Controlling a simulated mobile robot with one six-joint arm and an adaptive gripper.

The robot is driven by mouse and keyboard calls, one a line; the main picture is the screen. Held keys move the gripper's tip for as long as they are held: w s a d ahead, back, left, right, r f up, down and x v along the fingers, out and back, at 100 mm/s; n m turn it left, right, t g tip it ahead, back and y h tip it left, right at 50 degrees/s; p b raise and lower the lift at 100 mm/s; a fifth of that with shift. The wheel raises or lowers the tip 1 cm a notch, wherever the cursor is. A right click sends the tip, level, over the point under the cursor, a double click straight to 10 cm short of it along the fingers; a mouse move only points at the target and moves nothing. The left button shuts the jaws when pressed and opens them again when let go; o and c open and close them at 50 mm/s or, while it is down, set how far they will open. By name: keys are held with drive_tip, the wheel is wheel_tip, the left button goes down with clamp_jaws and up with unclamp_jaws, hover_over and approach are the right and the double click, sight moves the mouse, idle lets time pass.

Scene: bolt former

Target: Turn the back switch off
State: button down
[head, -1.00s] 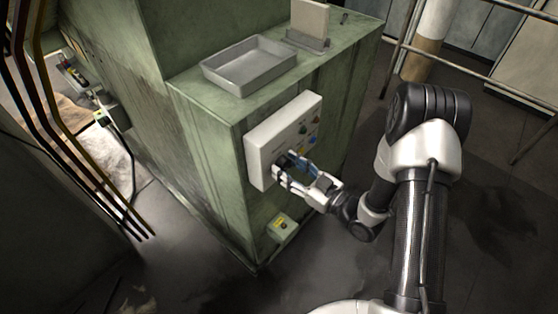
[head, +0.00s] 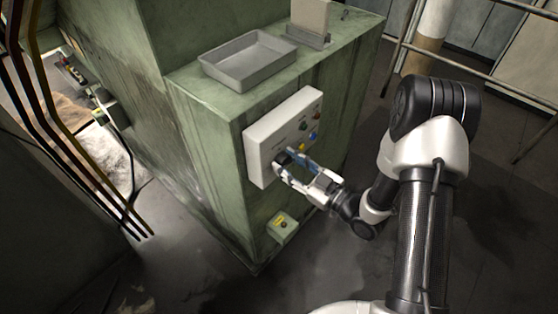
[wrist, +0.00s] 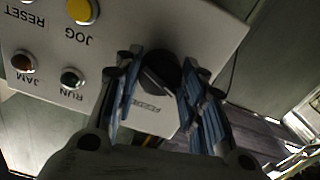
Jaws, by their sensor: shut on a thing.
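A white control panel (head: 266,137) is fixed to the front of the green machine. A black rotary knob (wrist: 160,76) sits at the lower left of the panel in the head view and is central in the wrist view. My gripper (head: 284,165) reaches the panel from the lower right. In the wrist view, its blue-padded fingers stand on both sides of the knob, shut on it. The label below the knob is too small to read. In the head view the fingers hide most of the knob.
A grey tray (head: 248,62) rests on the machine top.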

drive_tip(key=shift+n+b, duration=0.6)
drive_tip(key=shift+n, duration=0.3)
drive_tip(key=n+b, duration=0.3)
drive_tip(key=b, duration=0.1)
drive_tip(key=shift+n, duration=0.3)
drive_tip(key=c, duration=1)
unclamp_jaws()
drive_tip(key=shift+c, duration=0.2)
